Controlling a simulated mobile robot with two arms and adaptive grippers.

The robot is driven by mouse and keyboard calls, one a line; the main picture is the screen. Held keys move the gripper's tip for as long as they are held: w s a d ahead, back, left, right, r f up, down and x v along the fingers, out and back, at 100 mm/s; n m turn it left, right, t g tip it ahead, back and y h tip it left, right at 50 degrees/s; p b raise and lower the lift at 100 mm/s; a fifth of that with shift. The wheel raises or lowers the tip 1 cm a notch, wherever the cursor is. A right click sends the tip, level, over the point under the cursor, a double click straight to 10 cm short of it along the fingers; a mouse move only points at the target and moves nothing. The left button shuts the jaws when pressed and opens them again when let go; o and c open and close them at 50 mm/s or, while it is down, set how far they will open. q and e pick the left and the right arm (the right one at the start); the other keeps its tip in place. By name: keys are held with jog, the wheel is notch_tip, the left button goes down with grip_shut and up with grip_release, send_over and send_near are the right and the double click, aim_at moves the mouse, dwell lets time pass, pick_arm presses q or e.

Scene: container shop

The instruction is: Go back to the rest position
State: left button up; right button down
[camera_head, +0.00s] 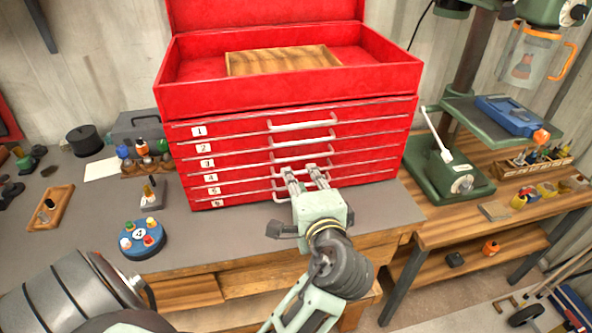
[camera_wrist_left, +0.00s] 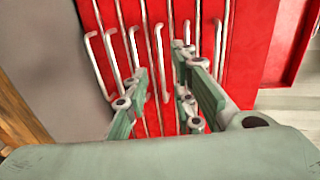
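My left gripper (camera_head: 303,172) is in front of the red tool chest (camera_head: 240,178), at the height of its lower drawer handles. Its two fingers are apart with a gap between them, and I see nothing held. The left wrist view shows the same open fingers (camera_wrist_left: 168,85) close to the red drawer fronts and several metal handles (camera_wrist_left: 108,65). I cannot tell whether a fingertip touches a handle. The numbered drawers look shut. My right gripper is not in view.
The chest's open top holds a wooden tray (camera_head: 285,60). A green drill press (camera_head: 447,172) stands at right. The bench front at left has some free room.

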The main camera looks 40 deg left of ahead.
pick_arm(q)
jog(key=shift+v, duration=1)
